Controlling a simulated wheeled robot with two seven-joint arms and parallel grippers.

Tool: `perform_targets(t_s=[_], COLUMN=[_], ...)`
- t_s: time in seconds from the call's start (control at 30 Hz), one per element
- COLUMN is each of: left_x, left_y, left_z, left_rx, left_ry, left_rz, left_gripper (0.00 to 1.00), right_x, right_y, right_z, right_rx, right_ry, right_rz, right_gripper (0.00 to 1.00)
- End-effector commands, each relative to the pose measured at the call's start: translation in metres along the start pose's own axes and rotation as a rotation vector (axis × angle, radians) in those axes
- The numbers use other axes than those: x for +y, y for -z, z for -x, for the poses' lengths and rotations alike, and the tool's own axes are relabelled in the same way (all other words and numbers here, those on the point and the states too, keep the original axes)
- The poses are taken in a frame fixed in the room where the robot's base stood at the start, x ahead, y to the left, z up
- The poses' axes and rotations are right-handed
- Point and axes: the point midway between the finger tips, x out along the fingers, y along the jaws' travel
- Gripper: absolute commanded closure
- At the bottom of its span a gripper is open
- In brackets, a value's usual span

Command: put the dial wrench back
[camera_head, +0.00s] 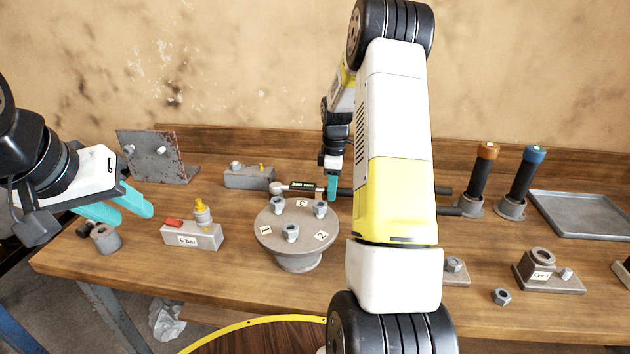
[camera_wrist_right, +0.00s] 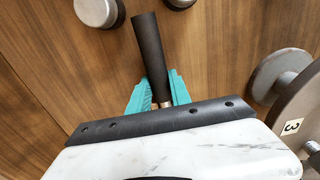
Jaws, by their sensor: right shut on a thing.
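The dial wrench (camera_head: 300,187) is at the back of the bench, just behind the round turntable. It has a rounded grey head at its left end and a dark dial with a green readout. My right gripper (camera_head: 333,196) is shut on it, right of the dial. The right wrist view shows the black handle (camera_wrist_right: 150,45) between the teal fingers (camera_wrist_right: 158,95), with a metal collar at the grip. My arm hides part of the wrench in the head view. I cannot tell whether it touches the bench. My left gripper (camera_head: 136,216) is open and empty at the left.
The turntable (camera_head: 272,238) carries several nuts and number labels. A labelled grey block (camera_head: 190,237) and an upright plate (camera_head: 155,157) stand left. Orange-capped (camera_head: 480,172) and blue-capped (camera_head: 525,175) tools, two dark rod ends and a tray (camera_head: 580,212) are at right.

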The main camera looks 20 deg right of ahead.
Motion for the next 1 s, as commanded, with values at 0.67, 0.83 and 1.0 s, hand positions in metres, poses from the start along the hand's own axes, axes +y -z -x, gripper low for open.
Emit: perform_targets(t_s=[0.67,0.83,1.0], left_x=[0.0,0.0,0.0], left_y=[0.0,0.0,0.0], left_z=[0.0,0.0,0.0], left_rx=[0.0,0.0,0.0], left_ry=[0.0,0.0,0.0], left_rz=[0.0,0.0,0.0], left_gripper=[0.64,0.64,0.64], right_x=[0.0,0.001,0.001], right_y=[0.0,0.0,0.0], right_z=[-0.001,0.012,0.046], right_rx=[0.0,0.001,0.001], right_ry=[0.0,-0.002,-0.005], right_rz=[0.0,0.0,-0.001], right_gripper=[0.54,0.54,0.54])
